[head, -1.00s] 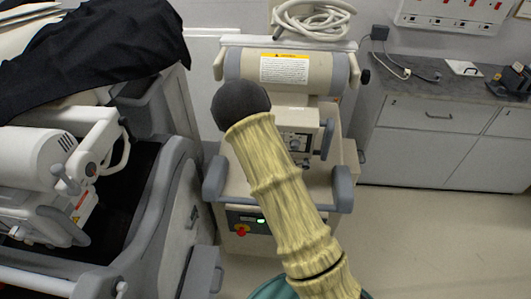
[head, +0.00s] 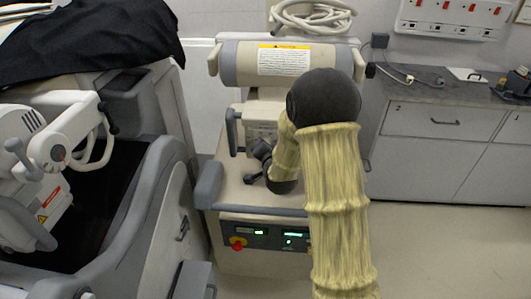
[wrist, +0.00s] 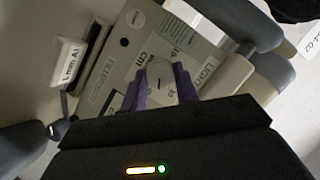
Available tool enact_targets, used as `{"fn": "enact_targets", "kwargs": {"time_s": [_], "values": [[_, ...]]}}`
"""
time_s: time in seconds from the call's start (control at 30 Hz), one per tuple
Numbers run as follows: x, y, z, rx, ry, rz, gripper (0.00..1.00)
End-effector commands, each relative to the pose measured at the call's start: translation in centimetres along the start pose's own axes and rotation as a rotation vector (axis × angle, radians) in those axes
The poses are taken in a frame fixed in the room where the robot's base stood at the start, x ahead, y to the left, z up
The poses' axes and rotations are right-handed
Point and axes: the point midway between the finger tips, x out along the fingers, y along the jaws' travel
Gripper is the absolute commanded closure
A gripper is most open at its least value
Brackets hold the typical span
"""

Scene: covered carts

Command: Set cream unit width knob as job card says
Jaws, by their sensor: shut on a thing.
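The cream unit (head: 228,190) stands in the middle of the head view, with a small control box (head: 262,130) on its front. My gripper (head: 258,150) is at that box, partly hidden behind my arm. In the wrist view its two purple fingers (wrist: 162,92) are shut on a pale knob (wrist: 160,76), one finger on each side. The knob has a short dark mark on top. The knob's setting is not readable.
A labelled cylinder (head: 242,62) lies across the unit's top, with coiled hose (head: 312,18) above. A red button (head: 238,243) and lit green displays are low on its front. A grey-white machine (head: 140,215) stands close left. A cabinet (head: 430,150) is right; floor before it is clear.

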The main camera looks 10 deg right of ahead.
Motion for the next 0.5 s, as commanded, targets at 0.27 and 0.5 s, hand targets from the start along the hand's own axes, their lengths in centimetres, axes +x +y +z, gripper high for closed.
{"fn": "enact_targets", "kwargs": {"time_s": [0.27, 0.5], "values": [[-0.02, 0.04, 0.03, 0.017, -0.002, -0.004, 0.93], [-0.01, 0.05, 0.04, 0.016, -0.002, -0.004, 0.6]]}}
